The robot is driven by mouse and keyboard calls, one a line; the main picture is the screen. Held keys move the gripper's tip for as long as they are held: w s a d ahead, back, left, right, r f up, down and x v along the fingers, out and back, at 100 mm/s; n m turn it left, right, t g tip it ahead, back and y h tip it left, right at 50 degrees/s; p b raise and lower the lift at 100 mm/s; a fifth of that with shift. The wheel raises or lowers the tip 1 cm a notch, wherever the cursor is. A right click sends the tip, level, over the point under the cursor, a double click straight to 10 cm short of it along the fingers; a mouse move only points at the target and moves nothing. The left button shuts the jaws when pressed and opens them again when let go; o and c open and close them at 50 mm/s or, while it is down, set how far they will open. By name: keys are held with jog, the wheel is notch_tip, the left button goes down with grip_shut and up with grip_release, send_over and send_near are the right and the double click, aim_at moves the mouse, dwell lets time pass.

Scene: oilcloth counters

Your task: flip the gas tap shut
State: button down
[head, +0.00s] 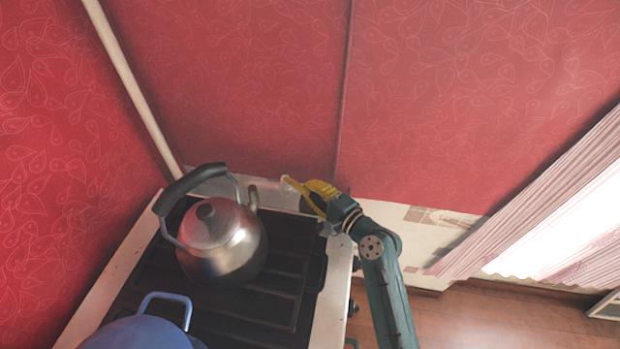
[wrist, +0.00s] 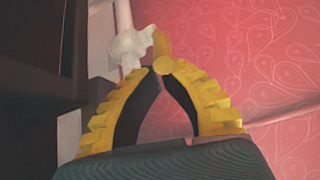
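The gas tap shows in the wrist view as a white valve body (wrist: 130,46) on an upright white pipe, with a short yellow lever (wrist: 161,43) at its right side. My gripper (wrist: 160,69) has yellow ribbed fingers with dark inner pads. Its fingertips meet just below the lever, and an arched gap shows between the pads with only red wall behind it. I cannot tell whether the tips touch the lever. In the head view my gripper (head: 297,184) is at the back right corner of the stove, against the wall, and hides most of the tap.
A steel kettle (head: 222,243) with a black handle stands on the dark stove grate (head: 283,278), left of my gripper. A blue pot (head: 140,333) is at the front left. A pale pipe (head: 132,85) runs up the left wall corner. A pink curtain (head: 545,215) hangs at the right.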

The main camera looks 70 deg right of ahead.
jog(key=shift+w+a+p, duration=0.15)
jog(key=shift+a+p, duration=0.25)
jog(key=shift+a, duration=0.15)
dwell(0.4)
jog(key=v, duration=1.1)
jog(key=shift+s+a, duration=0.2)
jog(key=shift+s, duration=0.15)
jog(key=s+d+r+n+t+y+b, duration=0.1)
jog(key=s+d+r+n+y+b, duration=0.15)
jog(key=d+n, duration=0.35)
jog(key=shift+h, duration=0.35)
jog(key=b+x, duration=0.1)
jog(key=x, duration=0.2)
jog(key=b+x, duration=0.1)
jog(key=x, duration=0.3)
jog(key=b+x, duration=0.1)
jog(key=x, duration=0.2)
jog(key=shift+w+a+f, duration=0.15)
jog(key=shift+w+f, duration=0.05)
jog(key=shift+f, duration=0.2)
jog(key=w+a, duration=0.2)
jog(key=shift+w+a+f+m+b, duration=0.1)
jog(key=shift+a+f+m+b, duration=0.2)
jog(key=shift+a+f, duration=0.1)
jog(key=shift+a, duration=0.15)
jog(key=shift+w+r, duration=0.15)
